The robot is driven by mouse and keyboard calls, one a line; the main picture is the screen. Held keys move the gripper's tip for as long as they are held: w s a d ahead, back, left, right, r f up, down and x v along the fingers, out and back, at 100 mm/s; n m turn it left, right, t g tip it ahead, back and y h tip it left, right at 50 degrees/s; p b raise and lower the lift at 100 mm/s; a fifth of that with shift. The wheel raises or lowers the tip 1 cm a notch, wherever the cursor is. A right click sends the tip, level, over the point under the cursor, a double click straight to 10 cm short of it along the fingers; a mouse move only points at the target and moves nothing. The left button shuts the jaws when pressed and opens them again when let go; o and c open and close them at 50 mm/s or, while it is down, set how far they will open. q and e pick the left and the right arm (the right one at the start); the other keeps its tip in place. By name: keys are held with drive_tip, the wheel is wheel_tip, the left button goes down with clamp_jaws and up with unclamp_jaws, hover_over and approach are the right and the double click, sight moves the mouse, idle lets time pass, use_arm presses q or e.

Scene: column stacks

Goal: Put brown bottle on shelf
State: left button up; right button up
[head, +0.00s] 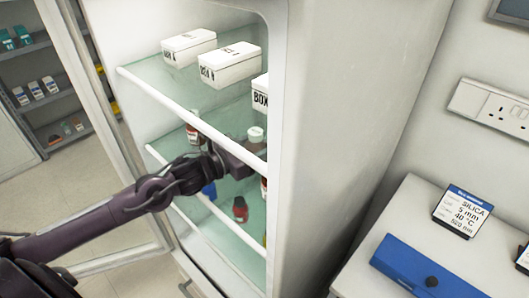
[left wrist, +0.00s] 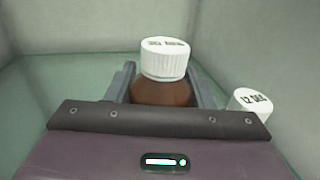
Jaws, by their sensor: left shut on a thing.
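The brown bottle (left wrist: 162,93) has a white screw cap with dark print. In the left wrist view it stands upright between the fingers of my left gripper (left wrist: 165,95), which is shut on it. In the head view my left arm reaches into the open fridge, and the gripper (head: 252,152) is over the middle glass shelf (head: 217,117). A white cap (head: 256,133) shows just beyond the gripper there. The bottle's lower part is hidden, so I cannot tell whether it touches the shelf. My right gripper is not in view.
A white-capped bottle (left wrist: 250,102) marked "12 DEC" stands right of the held one. White boxes (head: 229,65) fill part of the top shelf. A small bottle (head: 192,134) stands left of my gripper; a red-brown bottle (head: 240,209) stands lower. The fridge's side wall (head: 330,130) is close on the right.

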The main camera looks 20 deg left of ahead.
use_arm(q)
drive_tip(key=shift+w+d+r, duration=0.1)
drive_tip(key=shift+w+d, duration=0.05)
drive_tip(key=shift+w+d+f+p, duration=0.1)
drive_tip(key=shift+f+p, duration=0.15)
drive_tip(key=shift+p, duration=0.05)
wheel_tip(320, 180, down, 2)
drive_tip(key=shift+f+p, duration=0.2)
drive_tip(key=shift+p, duration=0.25)
drive_tip(key=shift+f, duration=0.35)
drive_tip(key=shift+f, duration=0.15)
drive_tip(key=o, duration=0.8)
